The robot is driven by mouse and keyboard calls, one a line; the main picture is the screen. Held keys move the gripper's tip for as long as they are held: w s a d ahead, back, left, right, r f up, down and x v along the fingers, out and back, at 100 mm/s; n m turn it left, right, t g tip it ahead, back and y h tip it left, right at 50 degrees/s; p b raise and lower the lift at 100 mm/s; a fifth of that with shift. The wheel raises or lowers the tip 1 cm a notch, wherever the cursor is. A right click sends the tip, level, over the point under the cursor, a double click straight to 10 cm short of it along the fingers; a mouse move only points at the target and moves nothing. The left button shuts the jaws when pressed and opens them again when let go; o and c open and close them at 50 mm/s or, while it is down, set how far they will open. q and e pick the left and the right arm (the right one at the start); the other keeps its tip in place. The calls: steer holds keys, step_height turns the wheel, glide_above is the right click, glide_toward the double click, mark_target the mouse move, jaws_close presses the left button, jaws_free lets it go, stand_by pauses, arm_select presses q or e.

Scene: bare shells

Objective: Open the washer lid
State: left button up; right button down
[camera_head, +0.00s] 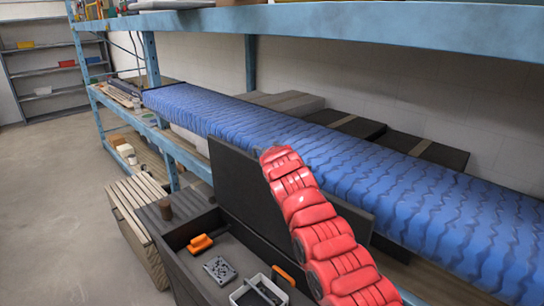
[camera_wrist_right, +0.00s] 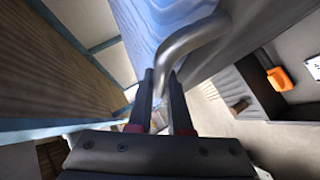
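I cannot make out a washer or its lid for certain in either view. In the right wrist view, my right gripper (camera_wrist_right: 160,78) has two dark fingers, one on each side of a bent grey metal bar (camera_wrist_right: 204,35). The bar curves up and to the right along a blue wavy-patterned surface (camera_wrist_right: 168,22). I cannot tell whether the fingers press on the bar. My left gripper is in neither view.
A blue shelf frame (camera_head: 440,32) carries a long blue wavy-patterned block (camera_head: 330,165). A dark open case (camera_head: 176,250) holds an orange-handled tool (camera_head: 200,243) and a small tray (camera_head: 258,292). A red segmented shape (camera_head: 322,232) rises before them. Bare floor (camera_head: 60,200) lies left.

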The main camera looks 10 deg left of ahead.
steer(key=c, duration=0.8)
jaws_free()
steer(key=shift+f, duration=0.25)
steer(key=shift+c, duration=0.2)
steer(key=shift+b+v, duration=0.8)
steer(key=shift+b, duration=0.1)
steer(key=b+v, duration=0.8)
steer(key=v, duration=0.8)
steer(key=shift+r, duration=0.15)
steer(key=shift+w+d, duration=0.1)
steer(key=shift+w, duration=0.05)
